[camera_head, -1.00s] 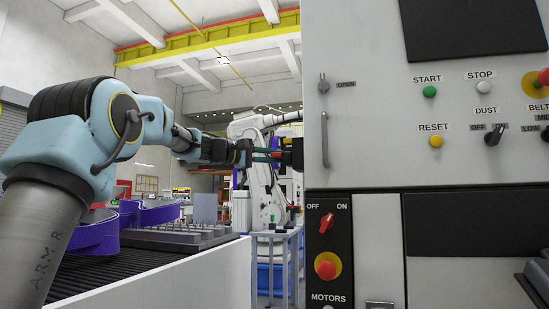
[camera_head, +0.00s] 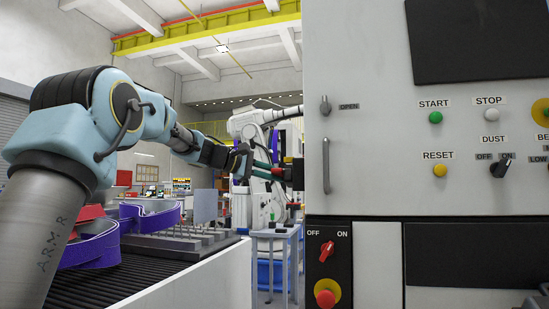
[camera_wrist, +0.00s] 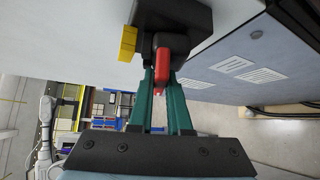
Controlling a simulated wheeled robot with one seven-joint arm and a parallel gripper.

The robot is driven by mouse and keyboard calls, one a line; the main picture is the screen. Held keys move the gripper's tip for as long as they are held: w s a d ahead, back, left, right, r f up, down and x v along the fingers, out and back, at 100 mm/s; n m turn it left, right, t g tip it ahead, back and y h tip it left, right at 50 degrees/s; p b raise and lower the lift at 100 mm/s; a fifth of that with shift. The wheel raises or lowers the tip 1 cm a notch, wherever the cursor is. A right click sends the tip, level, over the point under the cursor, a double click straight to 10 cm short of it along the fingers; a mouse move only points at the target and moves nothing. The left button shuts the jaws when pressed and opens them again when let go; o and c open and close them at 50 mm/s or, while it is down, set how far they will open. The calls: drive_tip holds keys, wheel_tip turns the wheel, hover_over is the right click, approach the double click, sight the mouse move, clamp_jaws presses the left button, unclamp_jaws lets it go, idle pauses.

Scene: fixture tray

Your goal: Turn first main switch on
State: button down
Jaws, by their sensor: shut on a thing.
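The main switch on the cabinet's left side has a black housing (camera_wrist: 172,14) with a yellow piece (camera_wrist: 127,43) and a red handle (camera_wrist: 162,66), all seen in the wrist view. My gripper (camera_wrist: 160,84) is shut on the red handle, with its green fingers on either side of it. In the head view my gripper (camera_head: 268,168) reaches the black switch housing (camera_head: 294,172) at the cabinet's left edge. The handle's exact angle is hard to judge there. A red OFF/ON rotary knob (camera_head: 326,251) sits on the cabinet's front, apart from my gripper.
The cabinet (camera_head: 370,150) fills the right, with START, STOP, RESET and DUST controls and a vertical door handle (camera_head: 326,166). A red button (camera_head: 326,294) is below the rotary knob. A fixture tray (camera_head: 170,248) and purple parts (camera_head: 92,250) lie at left.

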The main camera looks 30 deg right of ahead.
drive_tip(key=n+y+p, duration=0.1)
drive_tip(key=p, duration=0.4)
drive_tip(key=r+n+g+y+p, duration=0.1)
drive_tip(key=p, duration=0.4)
drive_tip(key=y+p, duration=0.1)
drive_tip(key=p, duration=0.4)
drive_tip(key=shift+w+d+r+n+g+y, duration=0.1)
drive_tip(key=shift+r+n+g+y, duration=0.2)
drive_tip(key=shift+n, duration=0.1)
drive_tip(key=n+g+y+p, duration=0.1)
drive_tip(key=p, duration=0.6)
drive_tip(key=shift+w+d+f+y, duration=0.1)
drive_tip(key=shift+y, duration=0.2)
drive_tip(key=p, duration=0.2)
drive_tip(key=n+g+y+p, duration=0.1)
drive_tip(key=p, duration=0.1)
drive_tip(key=shift+w+d+f+g+y, duration=0.1)
drive_tip(key=shift+f+g+y, duration=0.15)
drive_tip(key=shift+g+y, duration=0.05)
drive_tip(key=shift+w+f+n+g+y+p, duration=0.15)
drive_tip(key=shift+n+g+y+p, duration=0.25)
drive_tip(key=shift+n+g+y, duration=0.55)
drive_tip(key=c, duration=0.9)
unclamp_jaws()
drive_tip(key=shift+o, duration=0.2)
drive_tip(key=shift+d, duration=0.1)
